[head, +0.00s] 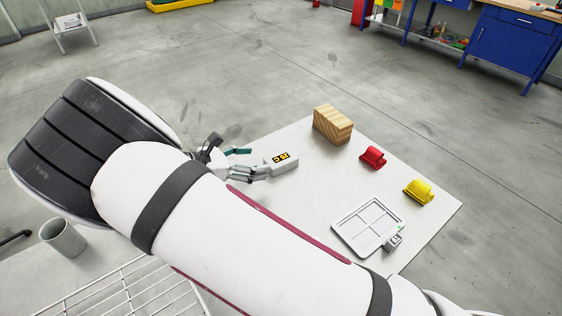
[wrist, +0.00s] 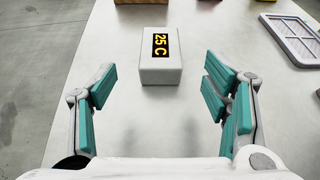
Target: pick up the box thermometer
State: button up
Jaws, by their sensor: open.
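The box thermometer (wrist: 158,62) is a small white-grey box with a black display reading "25 C" in yellow. It lies on the white table, and in the head view (head: 281,163) it is just right of my gripper. My gripper (wrist: 165,100) is open, with its teal-padded fingers apart. In the wrist view the box is ahead of the fingers, roughly centred between them and beyond their tips. In the head view my gripper (head: 252,162) is partly hidden behind my arm. I see no contact between the fingers and the box.
A wooden block (head: 333,125), a red object (head: 373,157) and a yellow object (head: 419,192) stand on the table (head: 310,195) to the right. A grey divided tray (head: 343,239) lies nearer, with a small grey device (head: 392,243) beside it. A wire rack (head: 125,290) and grey cup (head: 63,238) are at lower left.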

aim_at(280, 158)
jog(key=b+x, duration=0.1)
jog(key=x, duration=0.8)
jog(key=shift+w+d, duration=0.1)
jog(key=shift+d, duration=0.25)
jog(key=shift+c, duration=0.5)
jog(key=c, duration=1.4)
